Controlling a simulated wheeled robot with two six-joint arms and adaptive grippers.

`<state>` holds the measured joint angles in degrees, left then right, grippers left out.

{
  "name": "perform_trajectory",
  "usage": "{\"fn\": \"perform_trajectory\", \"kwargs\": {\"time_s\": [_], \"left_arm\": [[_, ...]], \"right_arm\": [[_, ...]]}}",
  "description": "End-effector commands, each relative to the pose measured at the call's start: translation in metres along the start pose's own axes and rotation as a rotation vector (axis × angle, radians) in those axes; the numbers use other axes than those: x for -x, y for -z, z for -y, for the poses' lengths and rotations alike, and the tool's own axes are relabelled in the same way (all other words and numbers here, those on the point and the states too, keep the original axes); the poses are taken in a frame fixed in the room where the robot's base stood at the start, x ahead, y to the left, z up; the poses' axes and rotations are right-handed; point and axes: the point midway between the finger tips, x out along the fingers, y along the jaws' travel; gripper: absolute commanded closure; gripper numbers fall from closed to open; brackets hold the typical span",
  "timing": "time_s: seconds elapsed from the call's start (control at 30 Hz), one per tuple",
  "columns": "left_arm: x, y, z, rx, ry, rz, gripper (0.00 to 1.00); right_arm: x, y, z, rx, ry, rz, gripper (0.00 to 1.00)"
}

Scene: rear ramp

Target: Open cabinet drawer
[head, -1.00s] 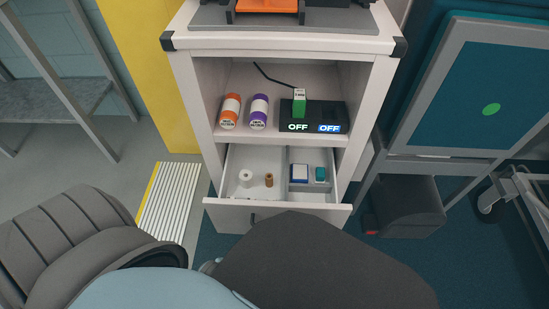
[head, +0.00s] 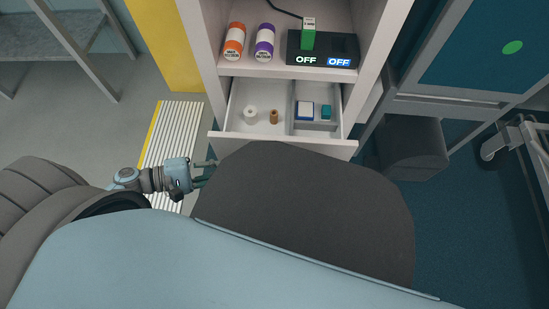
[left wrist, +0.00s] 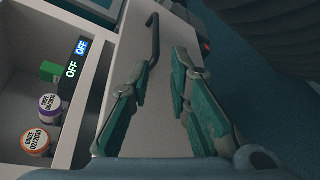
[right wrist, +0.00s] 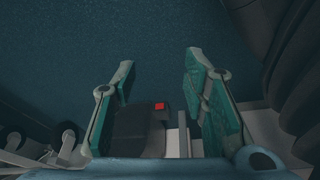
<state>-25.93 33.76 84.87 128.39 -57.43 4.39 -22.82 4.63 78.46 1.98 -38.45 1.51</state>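The cabinet (head: 365,75) stands ahead, with its drawer (head: 238,105) pulled out in the head view. Inside the drawer are a white spool, a brown spool and small blue-white and teal items. The dark drawer handle (left wrist: 152,42) shows in the left wrist view, on the pale drawer front (left wrist: 140,22). It is hidden in the head view. My left gripper (head: 208,173) is open and empty, below the drawer's left front corner; its spread fingers also show in the left wrist view (left wrist: 162,70). My right gripper (right wrist: 158,68) is open and empty, pointing toward the floor.
Above the drawer, a shelf holds an orange canister (head: 234,42), a purple canister (head: 264,42) and a black device (head: 322,50) reading OFF. A dark bin (head: 414,150) and a wheeled frame (head: 495,147) stand at the right. A striped floor plate (head: 172,130) lies at the left.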

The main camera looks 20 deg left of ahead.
Motion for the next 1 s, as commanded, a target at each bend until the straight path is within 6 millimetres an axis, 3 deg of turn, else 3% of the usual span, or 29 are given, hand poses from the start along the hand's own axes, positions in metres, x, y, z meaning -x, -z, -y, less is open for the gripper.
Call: {"fn": "perform_trajectory", "kwargs": {"time_s": [0.17,0.4,0.6,0.8,1.0], "left_arm": [[-0.026,-0.001,-0.005,0.008,-0.023,0.008,0.82],[-0.088,0.0,-0.006,0.009,-0.023,0.005,0.82],[-0.125,0.0,-0.006,0.008,-0.02,0.004,0.82],[-0.142,-0.001,-0.007,0.009,-0.018,0.003,0.82],[-0.143,-0.001,-0.007,0.009,-0.017,0.003,0.82]], "right_arm": [[0.006,0.008,0.001,0.011,0.001,0.003,0.6],[0.026,0.021,0.004,0.033,0.002,0.02,0.6],[0.042,0.028,0.005,0.047,0.002,0.029,0.6],[0.051,0.03,0.006,0.054,0.002,0.034,0.6],[0.052,0.03,0.006,0.055,0.002,0.036,0.6]]}}
